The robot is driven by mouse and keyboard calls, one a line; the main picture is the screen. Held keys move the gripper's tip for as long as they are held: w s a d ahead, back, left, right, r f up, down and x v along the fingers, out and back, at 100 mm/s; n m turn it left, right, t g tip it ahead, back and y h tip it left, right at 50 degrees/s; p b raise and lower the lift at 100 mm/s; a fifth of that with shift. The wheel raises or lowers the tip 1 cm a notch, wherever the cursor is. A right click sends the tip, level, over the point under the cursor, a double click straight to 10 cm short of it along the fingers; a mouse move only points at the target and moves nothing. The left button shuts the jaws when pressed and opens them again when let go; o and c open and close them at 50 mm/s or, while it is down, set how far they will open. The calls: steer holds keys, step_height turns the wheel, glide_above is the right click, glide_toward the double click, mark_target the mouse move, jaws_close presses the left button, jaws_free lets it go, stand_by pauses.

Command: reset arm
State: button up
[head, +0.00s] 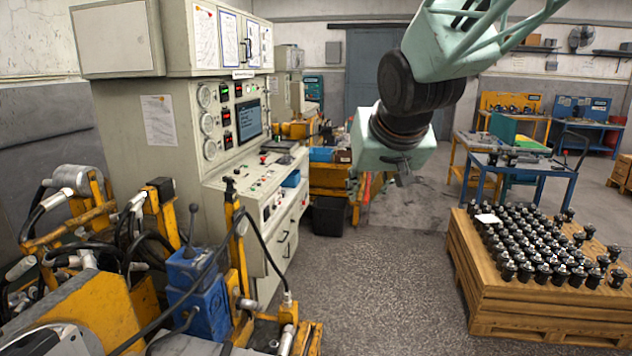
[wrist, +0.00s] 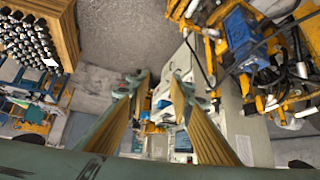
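My arm hangs from the upper right in the head view. My gripper (head: 370,186) is in mid-air above the floor, between the control cabinet and the pallet of motor parts. Its fingers are small and partly hidden by the wrist there. In the wrist view, my gripper (wrist: 160,84) shows two fingers apart, with a clear gap and nothing between them. The scene appears upside down in that view.
A control cabinet (head: 180,130) and a yellow test rig with a blue block (head: 197,290) stand at left. A wooden pallet (head: 530,305) with many black parts (head: 535,245) is at right. Workbenches (head: 520,165) stand behind. The grey floor (head: 390,290) between is clear.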

steer(key=s+d+f+g, duration=0.1)
steer(key=s+d, duration=0.2)
steer(key=s, duration=1.1)
steer(key=s+d+f+g, duration=0.2)
steer(key=s+d, duration=0.1)
steer(key=s, duration=1.1)
steer(key=s+d+f+m+g, duration=0.1)
steer(key=s+d, duration=0.3)
steer(key=s, duration=1)
steer(key=shift+f+g+h, duration=0.3)
steer(key=shift+f+h, duration=0.1)
steer(key=shift+f, duration=0.1)
